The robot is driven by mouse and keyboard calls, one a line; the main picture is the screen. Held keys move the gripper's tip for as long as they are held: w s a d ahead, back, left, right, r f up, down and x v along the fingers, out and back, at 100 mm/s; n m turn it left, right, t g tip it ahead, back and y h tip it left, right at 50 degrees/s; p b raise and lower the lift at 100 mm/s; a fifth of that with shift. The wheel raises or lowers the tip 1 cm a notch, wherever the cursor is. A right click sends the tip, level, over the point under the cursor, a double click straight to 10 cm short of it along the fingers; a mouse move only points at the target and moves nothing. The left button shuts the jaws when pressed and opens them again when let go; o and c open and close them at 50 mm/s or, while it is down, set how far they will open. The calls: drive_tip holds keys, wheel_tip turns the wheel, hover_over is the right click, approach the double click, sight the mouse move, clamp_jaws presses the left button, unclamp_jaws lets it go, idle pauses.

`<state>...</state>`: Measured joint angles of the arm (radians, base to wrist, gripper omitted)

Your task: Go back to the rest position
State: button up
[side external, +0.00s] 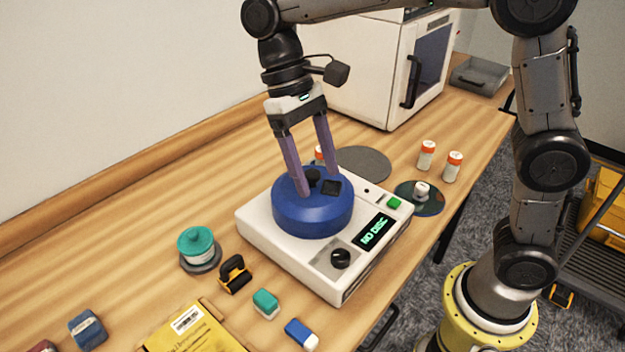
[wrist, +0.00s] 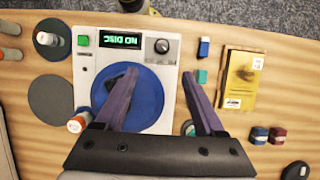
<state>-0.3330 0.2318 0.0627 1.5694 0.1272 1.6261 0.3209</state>
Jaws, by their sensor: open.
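My gripper (side external: 318,186) is open, pointing down at the round blue lid (side external: 311,216) on the white machine (side external: 330,280). The lid has a black knob (side external: 312,176) on top. Nothing shows held between the fingers. The machine's display (side external: 375,232) reads "NO DISC".
A dark disc (side external: 428,207) with a white piece on it lies right of the machine, near orange-capped bottles (side external: 453,167). A white cabinet (side external: 365,75) stands behind.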

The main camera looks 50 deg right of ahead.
drive_tip(key=s+d+r+m+t+y, duration=0.1)
drive_tip(key=s+d+r+m+t, duration=0.1)
drive_tip(key=s+d+r+t, duration=0.35)
drive_tip(key=s+d+f+n+t+h, duration=0.1)
drive_tip(key=s+d+f+n+t, duration=0.1)
drive_tip(key=s+d+f+t, duration=0.2)
drive_tip(key=s+d+f, duration=0.3)
drive_tip(key=s+d, duration=0.1)
drive_tip(key=s, duration=0.1)
idle(0.5)
